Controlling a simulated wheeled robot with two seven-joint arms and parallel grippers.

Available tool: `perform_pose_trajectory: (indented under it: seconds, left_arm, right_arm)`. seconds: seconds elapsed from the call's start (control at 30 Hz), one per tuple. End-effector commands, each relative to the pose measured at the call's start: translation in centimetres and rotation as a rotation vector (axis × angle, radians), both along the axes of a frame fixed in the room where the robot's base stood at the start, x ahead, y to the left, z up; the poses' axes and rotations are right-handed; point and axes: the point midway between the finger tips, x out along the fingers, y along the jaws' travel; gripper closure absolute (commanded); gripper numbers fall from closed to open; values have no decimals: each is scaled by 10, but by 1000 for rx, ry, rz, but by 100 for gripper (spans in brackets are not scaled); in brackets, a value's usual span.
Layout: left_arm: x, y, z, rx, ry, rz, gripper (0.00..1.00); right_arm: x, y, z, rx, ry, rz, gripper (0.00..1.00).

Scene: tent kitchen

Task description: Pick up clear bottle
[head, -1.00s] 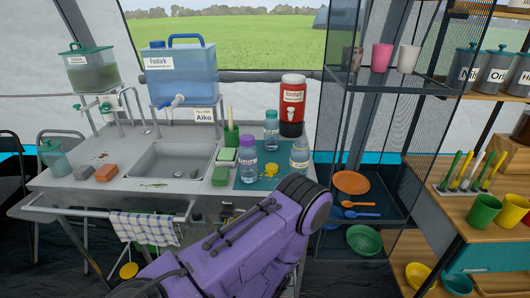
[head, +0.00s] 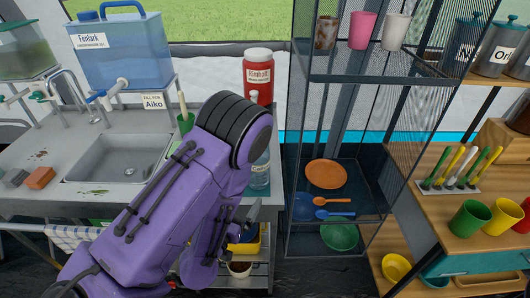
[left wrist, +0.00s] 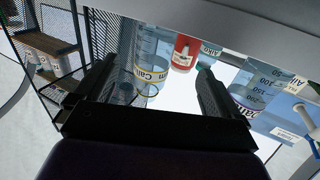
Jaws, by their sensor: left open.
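A clear bottle (head: 261,172) stands at the right end of the sink counter, partly hidden behind my purple left arm in the head view. In the left wrist view, which is turned over, the clear bottle (left wrist: 152,62) with a yellow-edged label appears between the two dark fingers of my left gripper (left wrist: 157,70). The gripper is open, and the fingers do not visibly touch the bottle. In the head view only a grey part of the left gripper (head: 253,212) shows near the counter's front edge. My right gripper is not in view.
A red jar (head: 257,75) stands behind the bottle. Another bottle (left wrist: 262,85) shows beside the right finger in the left wrist view. A mesh shelf (head: 290,120) rises just right of the counter. The sink (head: 115,158) lies left of my arm.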

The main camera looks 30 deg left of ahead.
Motion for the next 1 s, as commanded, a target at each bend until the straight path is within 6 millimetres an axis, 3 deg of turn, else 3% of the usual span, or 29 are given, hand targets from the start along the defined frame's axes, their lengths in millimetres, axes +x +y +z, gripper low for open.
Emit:
perform_pose_trajectory:
  seconds: [0.13,0.3,0.47,0.57,0.8,1.0]
  left_arm:
    - [5,3,-1,1,-15,11,3]
    - [26,11,-5,-4,-17,21,3]
    - [43,15,-2,0,-11,22,3]
    - [50,14,2,-1,-7,20,3]
    - [92,15,6,-2,-6,18,3]
    - [101,15,3,-1,-4,15,3]
  right_arm:
    - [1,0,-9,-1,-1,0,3]
    - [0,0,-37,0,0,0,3]
    - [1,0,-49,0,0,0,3]
    - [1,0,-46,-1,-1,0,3]
    - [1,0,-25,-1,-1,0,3]
    - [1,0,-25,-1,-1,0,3]
